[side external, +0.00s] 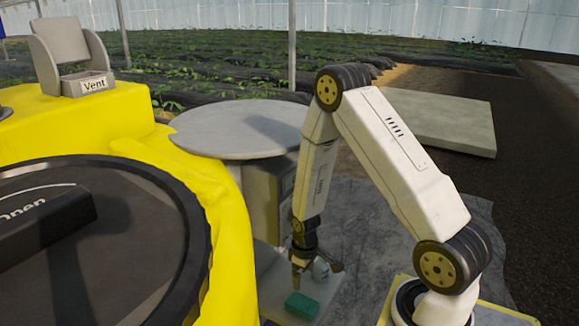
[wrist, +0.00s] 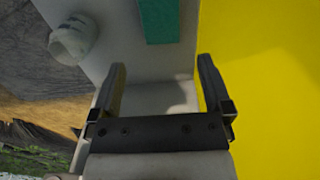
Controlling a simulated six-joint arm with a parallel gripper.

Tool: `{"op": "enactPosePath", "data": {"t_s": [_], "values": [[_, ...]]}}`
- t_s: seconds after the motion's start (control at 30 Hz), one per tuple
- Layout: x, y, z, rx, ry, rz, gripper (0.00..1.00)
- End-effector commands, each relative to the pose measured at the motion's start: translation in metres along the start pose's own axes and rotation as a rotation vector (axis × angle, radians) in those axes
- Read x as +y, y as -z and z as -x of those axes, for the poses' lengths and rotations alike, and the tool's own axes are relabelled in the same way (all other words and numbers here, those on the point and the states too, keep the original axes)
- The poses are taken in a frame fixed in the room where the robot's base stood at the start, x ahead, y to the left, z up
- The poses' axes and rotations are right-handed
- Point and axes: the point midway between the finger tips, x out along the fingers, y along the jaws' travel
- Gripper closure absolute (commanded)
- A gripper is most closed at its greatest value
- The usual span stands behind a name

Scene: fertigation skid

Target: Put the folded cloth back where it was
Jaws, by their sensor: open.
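A green folded cloth (side external: 302,305) lies flat on a pale shelf (side external: 268,287) low beside the yellow tank. It shows as a teal strip at the top edge of the wrist view (wrist: 159,20), partly cut off by the frame. My gripper (side external: 314,276) points down just above and behind the cloth in the side view. In the wrist view my gripper (wrist: 161,80) has its fingers wide apart with only bare shelf between them. The cloth is beyond the fingertips and apart from them.
A small whitish cylinder (wrist: 72,40) stands on the shelf left of the cloth in the wrist view. The yellow tank (wrist: 275,60) rises close on the right there. A grey cabinet (side external: 268,205) and a round grey top (side external: 240,128) are behind my gripper.

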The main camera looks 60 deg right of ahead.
Motion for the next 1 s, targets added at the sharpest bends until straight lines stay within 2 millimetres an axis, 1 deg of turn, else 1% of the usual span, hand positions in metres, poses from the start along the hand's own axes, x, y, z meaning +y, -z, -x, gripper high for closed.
{"op": "enactPosePath", "data": {"t_s": [0.17, 0.27, 0.37, 0.47, 0.67, 0.87, 1.0], "values": [[-0.002, 0.002, 0.004, 0.004, -0.002, 0.001, 0.0], [-0.005, 0.004, 0.011, 0.012, -0.005, 0.002, 0.0], [-0.012, 0.007, 0.024, 0.024, -0.009, 0.003, 0.0], [-0.022, 0.01, 0.042, 0.042, -0.014, 0.004, 0.0], [-0.05, 0.012, 0.086, 0.091, -0.023, 0.006, 0.0], [-0.08, 0.006, 0.127, 0.141, -0.023, 0.006, 0.0], [-0.1, -0.004, 0.152, 0.176, -0.018, 0.005, 0.0]]}}
